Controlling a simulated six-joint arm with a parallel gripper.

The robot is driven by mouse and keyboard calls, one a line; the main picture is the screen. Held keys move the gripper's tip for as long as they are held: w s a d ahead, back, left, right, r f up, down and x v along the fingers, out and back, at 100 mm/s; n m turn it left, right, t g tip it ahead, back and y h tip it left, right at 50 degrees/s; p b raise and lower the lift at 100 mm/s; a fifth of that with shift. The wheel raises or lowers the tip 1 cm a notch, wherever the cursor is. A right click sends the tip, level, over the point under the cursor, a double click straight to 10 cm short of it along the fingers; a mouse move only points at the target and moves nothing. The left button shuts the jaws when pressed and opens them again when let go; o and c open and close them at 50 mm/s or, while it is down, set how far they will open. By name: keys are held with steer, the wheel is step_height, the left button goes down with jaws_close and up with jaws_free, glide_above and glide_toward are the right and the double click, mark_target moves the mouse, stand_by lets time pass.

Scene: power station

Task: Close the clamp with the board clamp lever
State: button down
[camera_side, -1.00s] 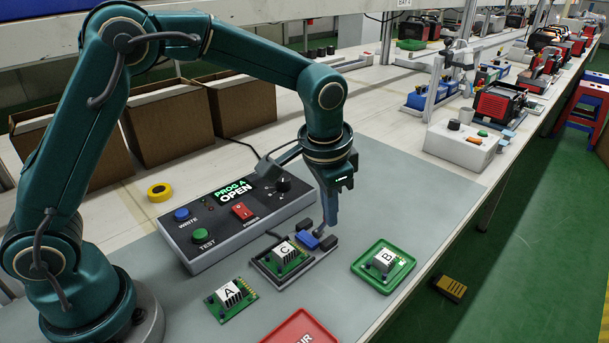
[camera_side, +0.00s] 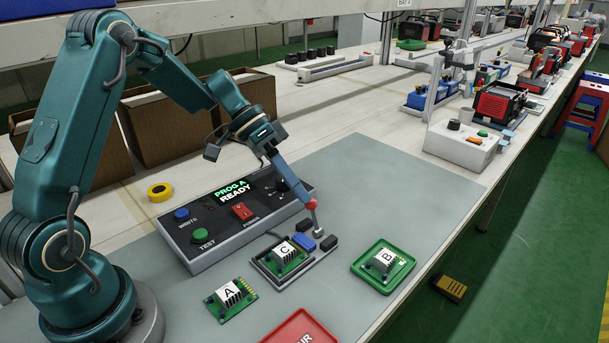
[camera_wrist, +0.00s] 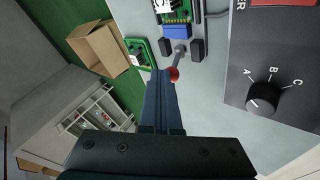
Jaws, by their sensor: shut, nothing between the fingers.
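The board clamp lever (camera_side: 314,219) is a short grey rod with a red ball knob, standing up at the back right of the programmer's clamp fixture; it also shows in the wrist view (camera_wrist: 178,57). Board C (camera_side: 286,252) sits in the fixture, with the blue clamp block (camera_side: 304,243) at its edge. My gripper (camera_side: 307,198) is shut and empty, tilted, with its tips right at the red knob. In the wrist view the fingertips (camera_wrist: 160,73) are beside the knob; whether they touch it I cannot tell. The programmer display (camera_side: 236,190) reads "PROG A READY".
Board A (camera_side: 230,298) lies on the mat left of the fixture. Board B (camera_side: 383,261) sits in a green tray (camera_side: 357,267) to the right. A red tray (camera_side: 300,328) is at the front.

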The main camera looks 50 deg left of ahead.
steer(key=shift+d, duration=0.1)
steer(key=shift+r, duration=0.85)
steer(key=v, duration=0.5)
stand_by(0.3)
